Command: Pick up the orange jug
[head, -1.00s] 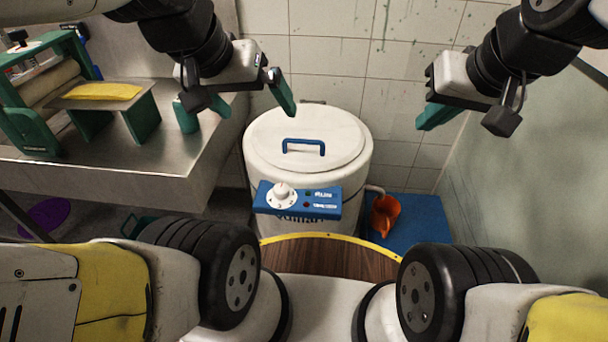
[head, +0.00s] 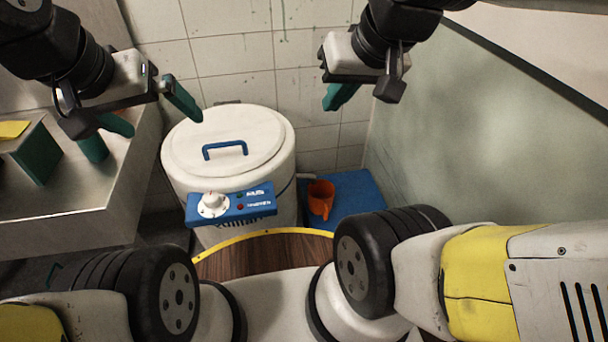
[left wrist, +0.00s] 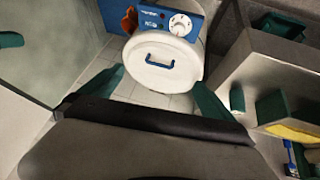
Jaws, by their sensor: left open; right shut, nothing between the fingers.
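The orange jug (head: 321,199) stands on a blue platform to the right of the white lidded boiler in the head view. It also shows small, beside the boiler's control panel, in the left wrist view (left wrist: 130,20). My left gripper (head: 160,112) is open and empty, up and left of the boiler lid, well away from the jug. Its green fingers spread wide in the left wrist view (left wrist: 155,90). My right gripper (head: 338,95) is shut and empty, raised above and behind the jug near the tiled wall.
The white boiler (head: 228,150) with a blue lid handle and control panel (head: 231,204) stands left of the jug. The blue platform (head: 357,192) has bare room around the jug. A metal counter (head: 60,205) is at left; a greenish wall panel (head: 480,140) is at right.

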